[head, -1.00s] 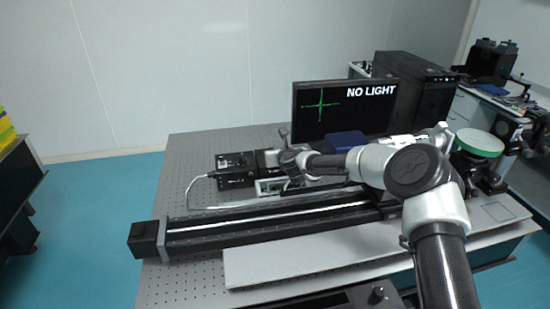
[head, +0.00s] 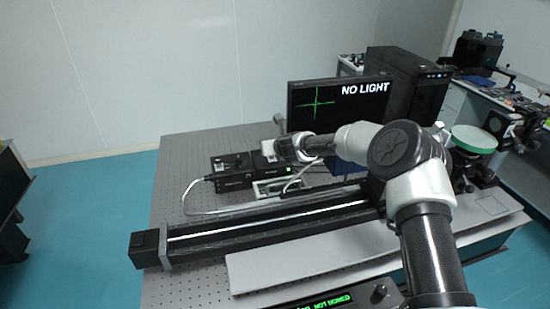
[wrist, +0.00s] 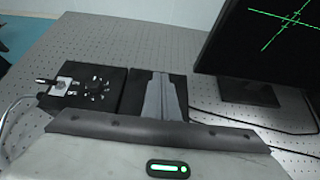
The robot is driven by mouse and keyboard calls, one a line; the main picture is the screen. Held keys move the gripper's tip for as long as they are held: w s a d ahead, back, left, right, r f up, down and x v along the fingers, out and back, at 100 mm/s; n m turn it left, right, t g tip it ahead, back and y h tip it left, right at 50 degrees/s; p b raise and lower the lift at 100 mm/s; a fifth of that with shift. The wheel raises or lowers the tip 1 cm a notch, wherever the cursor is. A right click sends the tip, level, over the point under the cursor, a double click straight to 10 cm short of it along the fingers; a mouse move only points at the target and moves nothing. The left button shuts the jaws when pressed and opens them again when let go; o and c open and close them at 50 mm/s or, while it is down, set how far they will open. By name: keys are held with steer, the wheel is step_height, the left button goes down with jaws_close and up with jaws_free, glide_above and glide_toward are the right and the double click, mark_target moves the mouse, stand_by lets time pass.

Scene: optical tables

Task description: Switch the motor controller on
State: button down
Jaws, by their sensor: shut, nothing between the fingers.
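Two small black boxes stand side by side on the optical table. The left box (head: 232,170) has a dial and a plugged-in cable; its top shows in the wrist view (wrist: 85,92). My gripper (head: 267,148) is over the right box (head: 262,163), its fingers (wrist: 161,76) shut and empty. They cover the middle of the right box's top (wrist: 133,92), so any switch there is hidden; contact cannot be told. A front unit (head: 345,301) with a knob shows green text ending "NOT HOMED". I cannot read which unit is named the motor controller.
The monitor (head: 335,112) reads "NO LIGHT" with a green cross and stands right behind my gripper. A long black rail (head: 265,228) crosses the table in front of the boxes. The perforated table top (head: 185,150) is clear at the back left.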

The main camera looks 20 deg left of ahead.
steer(key=shift+r+p, duration=0.5)
steer(key=shift+r, duration=0.35)
